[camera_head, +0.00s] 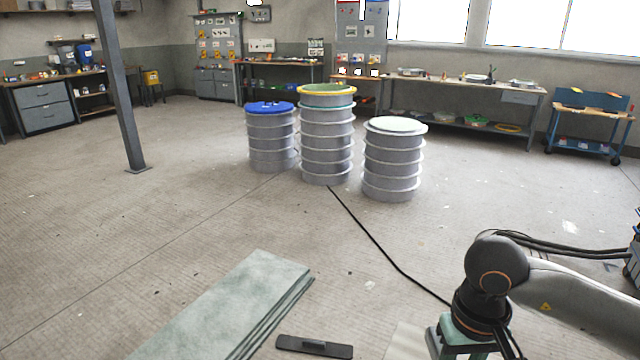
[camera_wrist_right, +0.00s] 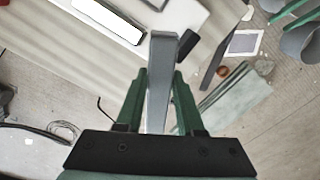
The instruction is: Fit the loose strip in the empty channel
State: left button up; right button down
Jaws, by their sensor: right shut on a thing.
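My right gripper (camera_wrist_right: 159,76) has two green fingers and is shut on a grey strip (camera_wrist_right: 162,48). The strip points away from the wrist, with its far end over the edge of a pale ridged surface (camera_wrist_right: 60,60). A bright white elongated shape with a dark edge (camera_wrist_right: 106,20) lies on that surface at the upper left. I cannot tell whether it is the empty channel. My left gripper is in neither view.
A dark block (camera_wrist_right: 189,18) and a dark bar (camera_wrist_right: 213,65) lie right of the strip. A stack of greenish sheets (camera_head: 225,300) and a black flat tool (camera_head: 314,347) are in front. Drums (camera_head: 327,145) stand on open floor, with a black cable (camera_head: 375,245) beside them.

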jog(key=r+p, duration=0.3)
jog(key=s+r+p, duration=0.1)
jog(key=r+p, duration=0.2)
jog(key=r, duration=0.1)
jog(key=shift+s, duration=0.2)
jog(key=shift+s+r+p, duration=0.15)
jog(key=shift+r+p, duration=0.15)
jog(key=shift+p, duration=0.25)
jog(key=shift+f, duration=0.1)
